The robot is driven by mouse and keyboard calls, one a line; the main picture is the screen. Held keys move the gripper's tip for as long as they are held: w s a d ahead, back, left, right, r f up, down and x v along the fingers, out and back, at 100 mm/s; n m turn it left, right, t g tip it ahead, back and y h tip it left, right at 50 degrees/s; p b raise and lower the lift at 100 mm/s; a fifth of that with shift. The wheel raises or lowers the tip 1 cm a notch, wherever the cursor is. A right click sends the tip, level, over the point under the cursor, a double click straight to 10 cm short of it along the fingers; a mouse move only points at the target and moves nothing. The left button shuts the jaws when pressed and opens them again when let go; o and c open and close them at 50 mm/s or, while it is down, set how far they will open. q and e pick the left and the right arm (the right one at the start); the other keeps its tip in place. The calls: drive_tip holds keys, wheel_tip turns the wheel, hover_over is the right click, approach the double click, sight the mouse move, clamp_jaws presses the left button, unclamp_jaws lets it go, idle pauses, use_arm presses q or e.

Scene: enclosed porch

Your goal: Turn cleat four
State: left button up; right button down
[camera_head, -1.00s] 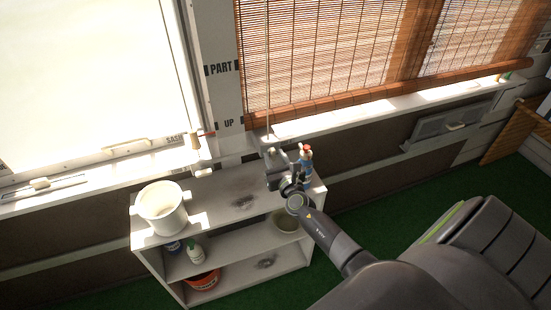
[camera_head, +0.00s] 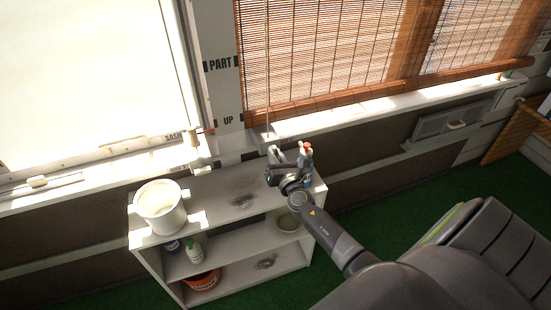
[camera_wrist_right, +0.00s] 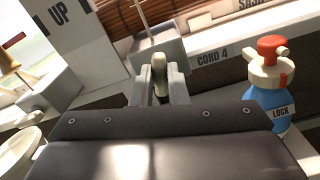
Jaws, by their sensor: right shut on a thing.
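A label reading CORD 4 (camera_wrist_right: 212,58) is on the ledge in the right wrist view. To its left is a grey block (camera_wrist_right: 146,54) with a thin cord rising from it. Just below this block, my right gripper (camera_wrist_right: 160,82) is shut on a small pale upright piece, which looks like the lever of cleat four (camera_wrist_right: 159,66). The fingers hide its sides. In the head view my right gripper (camera_head: 273,152) is at the sill above the right end of the shelf, where the cleat is too small to make out. My left gripper is not in view.
A blue bottle with a red cap (camera_wrist_right: 270,75), marked LOCK, stands close right of my gripper. A white pot (camera_head: 160,208) stands on the white shelf unit (camera_head: 215,190). A bamboo blind (camera_head: 320,60) hangs above the sill.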

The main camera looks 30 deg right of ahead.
drive_tip(key=shift+d+f+m+b, duration=0.15)
drive_tip(key=shift+m+b, duration=1.5)
drive_tip(key=shift+m, duration=2.05)
drive_tip(key=shift+f+m+b, duration=0.2)
drive_tip(key=shift+m+b, duration=1.45)
drive_tip(key=shift+m, duration=2.05)
drive_tip(key=c, duration=1.4)
unclamp_jaws()
drive_tip(key=shift+c, duration=0.2)
drive_tip(key=shift+s, duration=0.15)
